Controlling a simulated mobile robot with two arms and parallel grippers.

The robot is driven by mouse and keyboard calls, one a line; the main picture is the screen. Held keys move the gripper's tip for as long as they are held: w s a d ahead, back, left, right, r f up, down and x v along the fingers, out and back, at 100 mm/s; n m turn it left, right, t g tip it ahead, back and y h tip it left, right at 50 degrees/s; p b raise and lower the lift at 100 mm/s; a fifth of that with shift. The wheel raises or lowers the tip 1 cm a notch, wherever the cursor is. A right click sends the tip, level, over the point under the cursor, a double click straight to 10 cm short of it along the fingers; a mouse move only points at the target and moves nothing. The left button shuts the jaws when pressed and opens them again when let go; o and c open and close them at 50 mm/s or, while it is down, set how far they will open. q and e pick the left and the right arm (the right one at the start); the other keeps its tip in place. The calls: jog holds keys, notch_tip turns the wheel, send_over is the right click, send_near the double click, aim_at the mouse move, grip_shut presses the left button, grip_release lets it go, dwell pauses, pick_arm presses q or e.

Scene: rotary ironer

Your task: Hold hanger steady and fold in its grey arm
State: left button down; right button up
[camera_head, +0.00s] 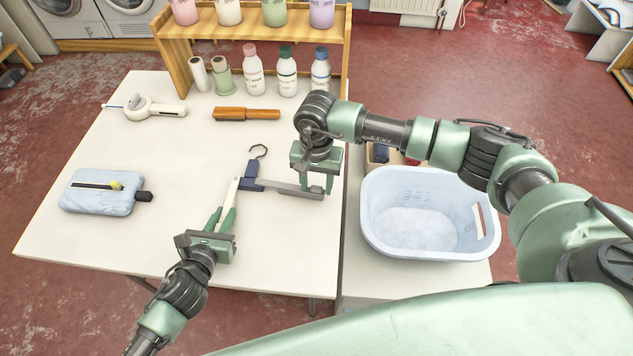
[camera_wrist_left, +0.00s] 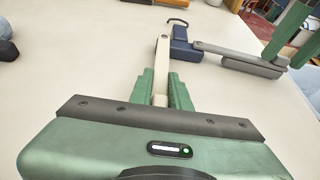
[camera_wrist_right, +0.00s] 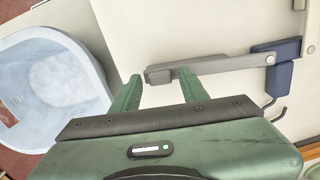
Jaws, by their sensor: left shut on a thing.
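The folding hanger has a dark blue hub (camera_head: 250,174) with a black hook (camera_head: 258,152), lying on the white table. Its white arm (camera_head: 232,192) points toward the front, and its grey arm (camera_head: 285,187) sticks out to the right. My left gripper (camera_head: 224,212) is shut on the white arm; the grip also shows in the left wrist view (camera_wrist_left: 161,95). My right gripper (camera_head: 316,188) is open at the free end of the grey arm. In the right wrist view, its fingers (camera_wrist_right: 159,77) stand apart on either side of the arm's end; I cannot tell whether they touch it.
A pale blue basket (camera_head: 425,240) stands right of the table. A white handheld tool (camera_head: 150,108) and a wooden-handled tool (camera_head: 246,114) lie behind. Several bottles (camera_head: 253,75) stand by a wooden shelf (camera_head: 250,32).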

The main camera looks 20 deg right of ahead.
grip_shut()
dwell(1.2)
